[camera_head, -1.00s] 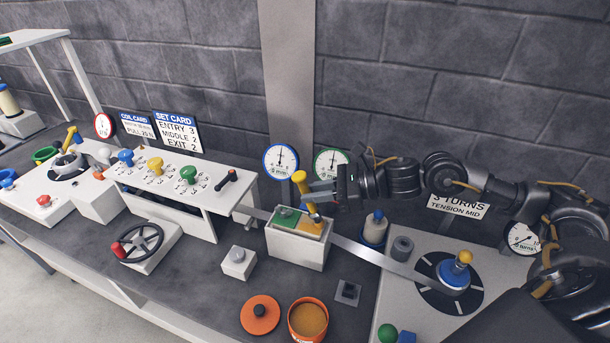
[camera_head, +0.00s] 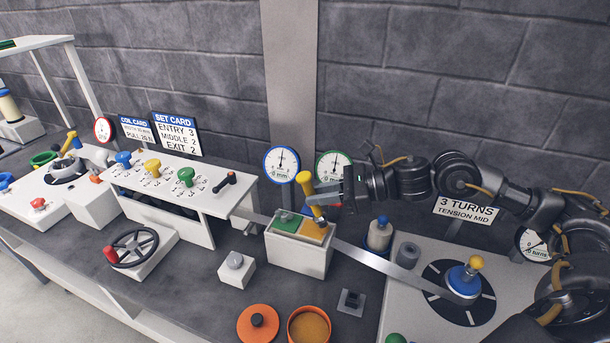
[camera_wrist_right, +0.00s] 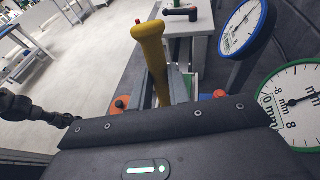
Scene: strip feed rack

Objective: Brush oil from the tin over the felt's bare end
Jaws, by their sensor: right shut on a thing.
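A brush with a yellow handle (camera_head: 306,186) is held in my right gripper (camera_head: 326,199), which is shut on it. The brush is tilted, its lower end over the amber half of the felt (camera_head: 313,231); I cannot tell whether it touches. The felt's other half (camera_head: 286,221) is green. Both halves sit on top of a white block (camera_head: 298,257). The orange tin (camera_head: 310,325) of amber oil stands open in front. In the right wrist view the handle (camera_wrist_right: 150,50) rises from the jaws, whose fingertips are largely hidden. My left gripper is not in view.
An orange lid (camera_head: 258,323) lies left of the tin. A metal strip (camera_head: 375,258) runs from the block to the blue hub (camera_head: 464,279). Two dials (camera_head: 281,164) stand behind the block. A grey knob block (camera_head: 236,270) stands left of it.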

